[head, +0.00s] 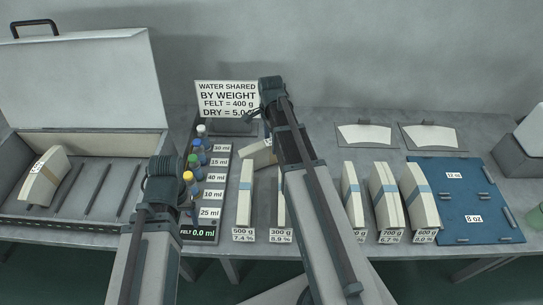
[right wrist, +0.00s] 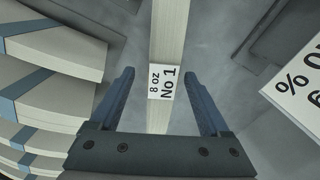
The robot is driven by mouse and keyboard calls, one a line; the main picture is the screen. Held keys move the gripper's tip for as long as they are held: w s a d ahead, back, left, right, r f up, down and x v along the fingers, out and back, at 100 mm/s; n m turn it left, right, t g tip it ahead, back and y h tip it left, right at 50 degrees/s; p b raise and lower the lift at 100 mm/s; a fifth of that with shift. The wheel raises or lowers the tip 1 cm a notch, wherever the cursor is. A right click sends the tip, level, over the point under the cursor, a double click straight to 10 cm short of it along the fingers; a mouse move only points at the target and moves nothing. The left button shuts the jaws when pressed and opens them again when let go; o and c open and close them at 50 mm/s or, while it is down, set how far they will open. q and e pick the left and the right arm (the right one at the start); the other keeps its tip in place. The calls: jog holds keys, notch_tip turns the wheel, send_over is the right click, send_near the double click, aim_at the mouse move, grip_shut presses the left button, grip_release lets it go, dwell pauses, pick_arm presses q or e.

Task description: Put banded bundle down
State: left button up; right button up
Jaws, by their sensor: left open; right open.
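In the right wrist view a pale bundle (right wrist: 170,30) labelled "8 oz No 1" runs between the two fingers of my right gripper (right wrist: 157,75), with a gap on each side. In the head view my right gripper (head: 256,113) is open over the back of the table, and a pale bundle (head: 258,153) shows below it, partly hidden by my arm. Several upright bundles with blue bands stand in a row, including one by the 500 g card (head: 245,192) and one at right (head: 419,196). My left gripper (head: 170,190) is open near the bottle row.
An open case (head: 60,215) at left has slots and one labelled bundle (head: 44,176). A bottle rack with scale (head: 199,233) stands right of it. A sign (head: 227,95) stands behind. A blue board (head: 460,200) lies at right, with two pale sheets (head: 364,135) (head: 433,137) behind.

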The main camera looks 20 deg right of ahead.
pick_arm(q)
jog(key=shift+f+b, duration=2.6)
jog(key=shift+b, duration=0.05)
pick_arm(e)
jog(key=shift+w+d+f, duration=0.1)
jog(key=shift+f, duration=1.25)
jog(key=shift+w+d+f, duration=0.1)
jog(key=shift+f, duration=1.2)
jog(key=shift+r, duration=0.1)
pick_arm(q)
jog(key=shift+r, duration=0.1)
pick_arm(e)
grip_shut()
